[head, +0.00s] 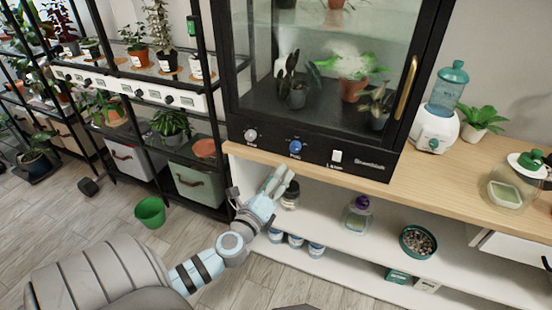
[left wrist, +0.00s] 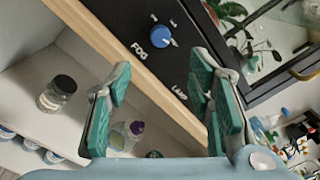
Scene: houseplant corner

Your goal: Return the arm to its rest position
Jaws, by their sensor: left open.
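My left gripper (head: 277,182) is open and empty in the head view, just in front of the wooden counter edge and below the cabinet's control panel. In the left wrist view its two teal-padded fingers (left wrist: 160,112) stand wide apart, with nothing between them but the counter edge and shelf behind. The blue FOG knob (head: 295,147) is on the black panel; it also shows in the left wrist view (left wrist: 159,37), beyond the fingers and apart from them. My right gripper is not in view.
The glass plant cabinet (head: 320,60) stands on the wooden counter (head: 440,180). On the shelf below are a dark-lidded jar (head: 290,196), a purple-capped bottle (head: 358,212) and a bowl of pebbles (head: 418,241). A green bucket (head: 150,212) stands on the floor. Plant racks fill the left.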

